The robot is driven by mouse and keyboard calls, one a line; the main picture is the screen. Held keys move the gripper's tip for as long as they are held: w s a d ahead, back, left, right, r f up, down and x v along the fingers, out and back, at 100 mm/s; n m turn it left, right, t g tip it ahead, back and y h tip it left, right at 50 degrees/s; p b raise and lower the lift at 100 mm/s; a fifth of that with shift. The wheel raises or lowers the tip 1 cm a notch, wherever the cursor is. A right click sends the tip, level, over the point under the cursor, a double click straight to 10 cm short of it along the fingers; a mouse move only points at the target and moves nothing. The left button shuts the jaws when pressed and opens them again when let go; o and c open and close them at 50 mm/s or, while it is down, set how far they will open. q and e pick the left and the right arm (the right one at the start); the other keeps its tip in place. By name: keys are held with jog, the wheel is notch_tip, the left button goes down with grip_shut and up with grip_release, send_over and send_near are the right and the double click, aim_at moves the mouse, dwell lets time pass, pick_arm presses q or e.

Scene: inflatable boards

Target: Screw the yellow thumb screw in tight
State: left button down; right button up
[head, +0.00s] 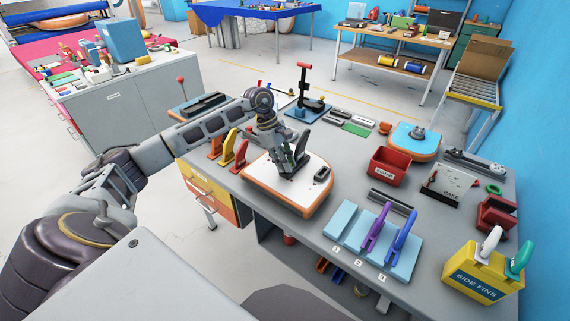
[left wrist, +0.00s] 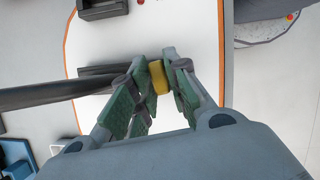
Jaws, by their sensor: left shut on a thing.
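The yellow thumb screw (left wrist: 158,77) sits between the fingertips of my left gripper (left wrist: 160,86) in the left wrist view. The gripper is shut on it, at the right end of a black fin box (left wrist: 95,78). A dark fin (left wrist: 45,97) runs from the box to the left. In the head view my left gripper (head: 287,173) is low over the white board with the orange rim (head: 262,178), and the dark fin (head: 302,146) stands beside it. The gripper hides the screw there. I cannot tell how deep the screw sits. My right gripper is not in view.
Another black box (head: 322,174) is on the board's right side. A yellow and a red fin (head: 240,154) stand left of the board.

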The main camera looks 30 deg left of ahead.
pick_arm(q)
jog(key=shift+m, duration=0.3)
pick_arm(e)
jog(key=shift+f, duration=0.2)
pick_arm(q)
jog(key=shift+w+m+b, duration=0.1)
jog(key=shift+m+b, duration=0.2)
jog(key=shift+m+g+b, duration=0.45)
jog(key=shift+m+g, duration=0.15)
jog(key=shift+m, duration=0.4)
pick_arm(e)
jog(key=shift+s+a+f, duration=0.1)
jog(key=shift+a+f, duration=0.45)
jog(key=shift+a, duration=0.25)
pick_arm(q)
jog(key=shift+m, duration=0.4)
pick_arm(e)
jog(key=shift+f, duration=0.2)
pick_arm(q)
jog(key=shift+m+g+b, duration=0.4)
jog(key=shift+m+b, duration=0.2)
jog(key=shift+m, duration=0.2)
jog(key=shift+m+g, duration=0.3)
jog(key=shift+m, duration=0.3)
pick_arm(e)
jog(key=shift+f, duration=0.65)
